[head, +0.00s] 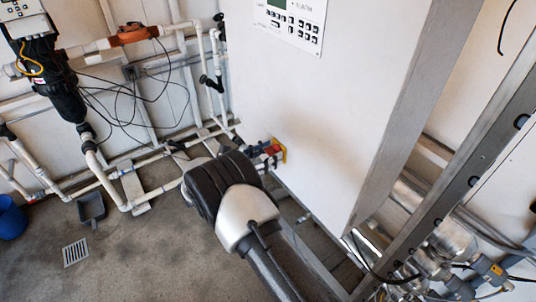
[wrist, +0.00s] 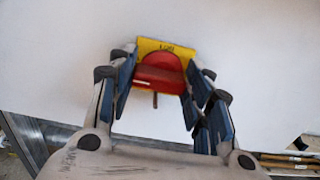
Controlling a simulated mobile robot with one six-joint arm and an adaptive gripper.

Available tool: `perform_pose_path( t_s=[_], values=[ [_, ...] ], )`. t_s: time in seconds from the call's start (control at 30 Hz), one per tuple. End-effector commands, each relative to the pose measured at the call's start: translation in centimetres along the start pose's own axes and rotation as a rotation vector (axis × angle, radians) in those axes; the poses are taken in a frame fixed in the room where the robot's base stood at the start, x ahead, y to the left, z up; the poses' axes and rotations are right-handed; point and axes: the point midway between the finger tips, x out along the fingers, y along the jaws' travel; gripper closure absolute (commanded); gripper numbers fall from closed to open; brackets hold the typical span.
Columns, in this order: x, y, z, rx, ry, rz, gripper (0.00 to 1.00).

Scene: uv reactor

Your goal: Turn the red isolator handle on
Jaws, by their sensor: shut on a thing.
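The red isolator handle (wrist: 157,76) sits on a yellow plate (wrist: 168,46) on the white cabinet face. In the wrist view my gripper (wrist: 158,88) has its blue-padded fingers on either side of the handle, shut on it. The handle's grip bar lies roughly level, tilted slightly down to the right in the picture. In the head view the red handle (head: 272,149) and yellow plate (head: 281,150) show low on the cabinet's left side, partly hidden by my gripper (head: 266,156). The marking on the plate is too small to read surely.
The white cabinet (head: 320,110) carries a keypad panel (head: 290,22) at its top. White pipes (head: 100,180) run along the wall to the left. A metal frame (head: 470,150) stands at the right. A dark dustpan (head: 91,207), a blue bucket (head: 10,220) and a floor drain (head: 76,252) are at the left.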

Motion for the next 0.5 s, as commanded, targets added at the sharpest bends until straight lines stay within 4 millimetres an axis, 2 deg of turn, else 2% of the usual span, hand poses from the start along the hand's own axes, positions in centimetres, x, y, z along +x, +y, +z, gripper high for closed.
perform_pose_path(
  t_s=[0.27,0.5],
  values=[
    [0.01,-0.07,-0.14,0.048,0.000,-0.002,0.78],
    [0.01,-0.10,-0.19,0.197,0.000,-0.002,0.78]
  ],
)
